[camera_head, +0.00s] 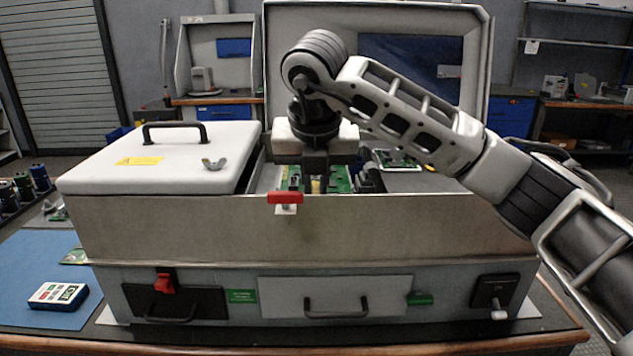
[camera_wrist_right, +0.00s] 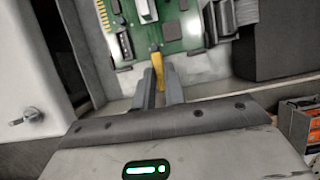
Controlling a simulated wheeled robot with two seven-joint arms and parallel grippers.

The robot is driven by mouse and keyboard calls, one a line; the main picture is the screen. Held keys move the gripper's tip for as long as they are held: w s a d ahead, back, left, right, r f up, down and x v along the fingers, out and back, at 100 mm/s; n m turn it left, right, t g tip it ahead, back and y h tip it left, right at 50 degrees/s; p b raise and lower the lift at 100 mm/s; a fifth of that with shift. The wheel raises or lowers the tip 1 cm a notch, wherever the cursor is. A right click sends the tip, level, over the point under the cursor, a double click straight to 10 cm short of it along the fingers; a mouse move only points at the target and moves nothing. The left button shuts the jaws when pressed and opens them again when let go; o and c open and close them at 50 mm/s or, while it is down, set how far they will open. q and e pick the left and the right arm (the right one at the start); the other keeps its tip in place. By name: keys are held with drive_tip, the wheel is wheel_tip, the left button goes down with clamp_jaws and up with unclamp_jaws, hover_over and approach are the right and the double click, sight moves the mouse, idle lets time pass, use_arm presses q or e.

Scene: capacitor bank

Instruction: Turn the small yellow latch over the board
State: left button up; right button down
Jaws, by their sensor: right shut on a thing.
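The small yellow latch (camera_wrist_right: 157,66) stands at the near edge of the green board (camera_wrist_right: 183,44) in the right wrist view. My right gripper (camera_wrist_right: 160,80) is shut on the latch, with its two dark fingers on either side of it. In the head view the right gripper (camera_head: 315,180) points down into the open case, and a bit of the yellow latch (camera_head: 316,186) shows between its fingers. The green board (camera_head: 340,179) is partly hidden behind the gripper and the case's front wall. My left gripper is not in view.
The grey case (camera_head: 400,228) has a high front wall with a red-handled clamp (camera_head: 285,198). A white lid with a black handle (camera_head: 165,155) covers its left part. A blue mat (camera_head: 30,275) lies at left.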

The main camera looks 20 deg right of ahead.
idle(0.5)
drive_tip(key=c, duration=1.5)
unclamp_jaws()
drive_tip(key=shift+o, duration=0.2)
use_arm(q)
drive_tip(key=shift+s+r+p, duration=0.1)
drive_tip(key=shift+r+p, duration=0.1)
drive_tip(key=shift+p, duration=0.6)
use_arm(e)
drive_tip(key=v, duration=1.6)
drive_tip(key=shift+a, duration=0.2)
